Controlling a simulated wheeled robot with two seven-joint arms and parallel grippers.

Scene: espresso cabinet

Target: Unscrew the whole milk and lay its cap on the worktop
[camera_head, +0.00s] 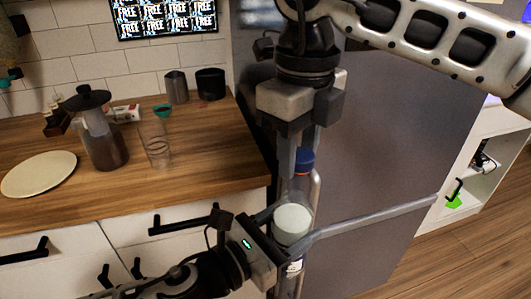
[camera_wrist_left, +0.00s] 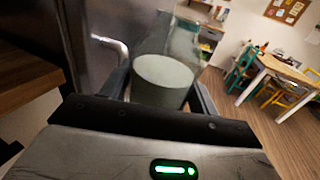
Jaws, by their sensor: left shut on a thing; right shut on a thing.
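The whole milk is a clear glass bottle with a pale milk surface (camera_head: 293,222) showing inside. It stands roughly upright in front of the grey fridge. It also shows in the left wrist view (camera_wrist_left: 163,80), between the fingers. My left gripper (camera_head: 289,226) is shut on the bottle's body from the lower left. My right gripper (camera_head: 302,155) points down from above and is shut on the cap. I cannot tell whether the cap is still seated on the neck.
The wooden worktop (camera_head: 205,180) is at the left, with bare wood near its front right. A plate (camera_head: 40,174), a dark-lidded jug (camera_head: 103,140), a clear glass (camera_head: 156,150) and dark containers (camera_head: 209,82) stand on it. The fridge (camera_head: 400,130) is close behind the bottle.

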